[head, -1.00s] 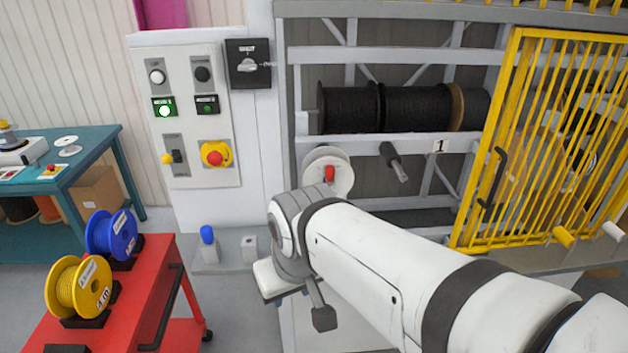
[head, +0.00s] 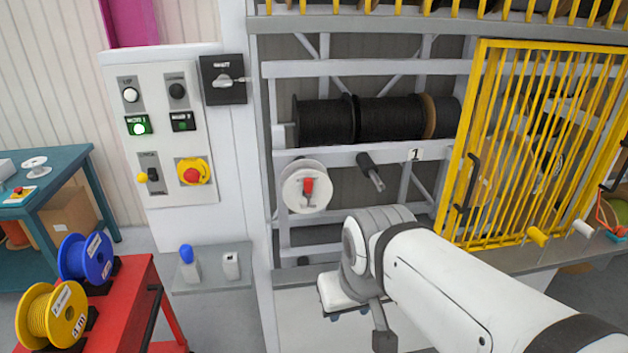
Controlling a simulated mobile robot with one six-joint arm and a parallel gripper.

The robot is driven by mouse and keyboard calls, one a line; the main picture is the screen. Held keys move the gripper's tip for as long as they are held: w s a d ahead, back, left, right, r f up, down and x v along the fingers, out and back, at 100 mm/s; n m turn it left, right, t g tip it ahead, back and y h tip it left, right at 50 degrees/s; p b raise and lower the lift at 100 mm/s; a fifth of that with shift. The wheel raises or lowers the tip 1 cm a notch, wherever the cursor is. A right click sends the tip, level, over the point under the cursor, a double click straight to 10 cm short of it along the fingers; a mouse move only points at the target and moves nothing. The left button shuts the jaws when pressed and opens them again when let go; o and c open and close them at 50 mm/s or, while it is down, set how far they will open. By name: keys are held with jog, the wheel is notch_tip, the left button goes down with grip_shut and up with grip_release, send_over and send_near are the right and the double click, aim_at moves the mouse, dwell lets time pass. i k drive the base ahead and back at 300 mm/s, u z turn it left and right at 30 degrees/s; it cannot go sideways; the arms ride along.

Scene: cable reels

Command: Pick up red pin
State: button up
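The red pin (head: 308,186) sits at the middle of a white reel (head: 304,200) mounted on the front of the grey rack. Its red head faces me and a thin grey part shows below it. My gripper (head: 358,326) is below and to the right of the reel, apart from the pin. It points down and away from me, and the wrist partly hides it. Whether its fingers are open or shut does not show clearly.
A blue-topped pin (head: 187,262) and an empty-looking holder (head: 231,266) stand on a small grey shelf. A red cart (head: 130,300) carries blue and yellow reels at left. A yellow cage door (head: 540,140) stands right. A dark peg (head: 370,172) sticks out beside the reel.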

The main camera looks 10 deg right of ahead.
aim_at(307, 183)
jog(key=z, duration=0.15)
jog(key=i, duration=1.45)
jog(key=u, duration=0.5)
